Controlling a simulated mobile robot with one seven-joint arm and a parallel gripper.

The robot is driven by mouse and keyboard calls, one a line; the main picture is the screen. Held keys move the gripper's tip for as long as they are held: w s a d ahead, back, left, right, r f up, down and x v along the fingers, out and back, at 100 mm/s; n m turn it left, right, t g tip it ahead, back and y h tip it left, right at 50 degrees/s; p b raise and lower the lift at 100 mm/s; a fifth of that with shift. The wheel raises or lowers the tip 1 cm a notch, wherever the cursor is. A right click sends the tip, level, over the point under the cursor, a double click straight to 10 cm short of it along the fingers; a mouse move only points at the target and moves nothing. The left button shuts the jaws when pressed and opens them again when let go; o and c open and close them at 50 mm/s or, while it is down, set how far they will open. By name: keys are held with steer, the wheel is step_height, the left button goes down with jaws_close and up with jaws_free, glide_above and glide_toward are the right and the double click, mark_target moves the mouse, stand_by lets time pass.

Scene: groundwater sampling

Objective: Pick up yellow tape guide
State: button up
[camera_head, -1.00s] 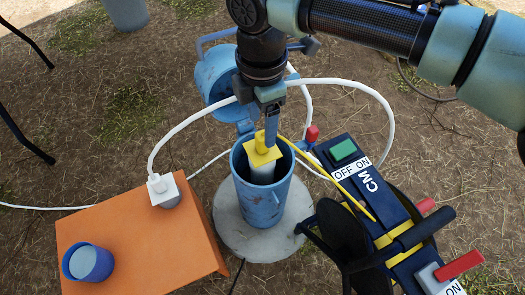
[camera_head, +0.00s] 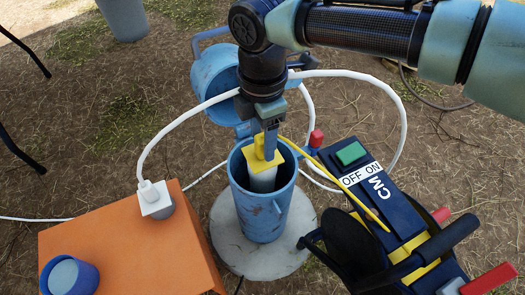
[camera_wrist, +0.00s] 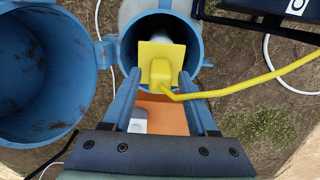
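The yellow tape guide (camera_head: 264,155) is a flat plate with a raised block. It sits on a white pipe (camera_head: 262,181) inside the blue well casing (camera_head: 262,214). In the wrist view the guide (camera_wrist: 160,66) shows between and just beyond my fingertips. My gripper (camera_wrist: 160,74) is open, with a gap on each side of the raised block. In the head view my gripper (camera_head: 270,150) points down at the guide, and its near finger covers part of it. I cannot tell whether a finger touches it. A yellow tape (camera_head: 335,182) runs from the guide to the dark blue reel unit.
The blue reel unit (camera_head: 385,200) with a green button stands right of the casing. An open blue lid (camera_head: 214,82) is hinged behind it. A white hose (camera_head: 165,137) arches around my gripper. An orange table (camera_head: 130,250) holds a blue cup (camera_head: 70,276) at left.

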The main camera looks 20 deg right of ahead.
jaws_close()
stand_by(1.2)
